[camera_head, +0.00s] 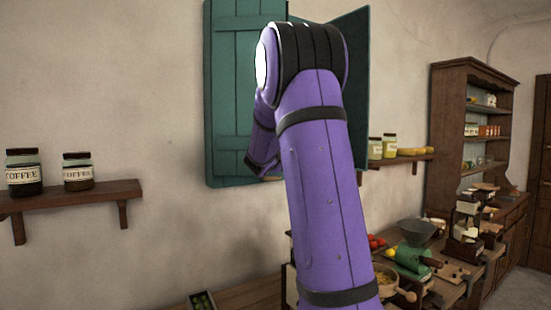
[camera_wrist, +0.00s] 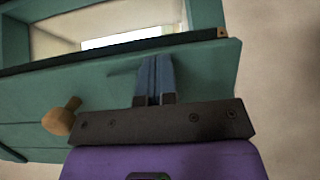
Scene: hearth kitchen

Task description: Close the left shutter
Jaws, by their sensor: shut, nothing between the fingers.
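The left shutter (camera_head: 232,95) is a teal-green planked panel with cross battens, on the wall left of my raised arm in the head view. My arm hides its right part and most of the window. In the wrist view, a green shutter panel (camera_wrist: 205,75) spans the picture, with a round wooden knob (camera_wrist: 62,116) at left. A bright window opening (camera_wrist: 130,40) shows past its upper edge, so the panel stands at least partly open. My gripper (camera_wrist: 154,62) is shut and empty, its fingers in front of this panel right of the knob. I cannot tell whether they touch it.
The right shutter (camera_head: 356,95) stands swung out at an angle behind my arm. A shelf (camera_head: 75,198) with coffee jars is at left. A cluttered counter, another shelf (camera_head: 405,158) and a wooden hutch (camera_head: 450,130) are at right.

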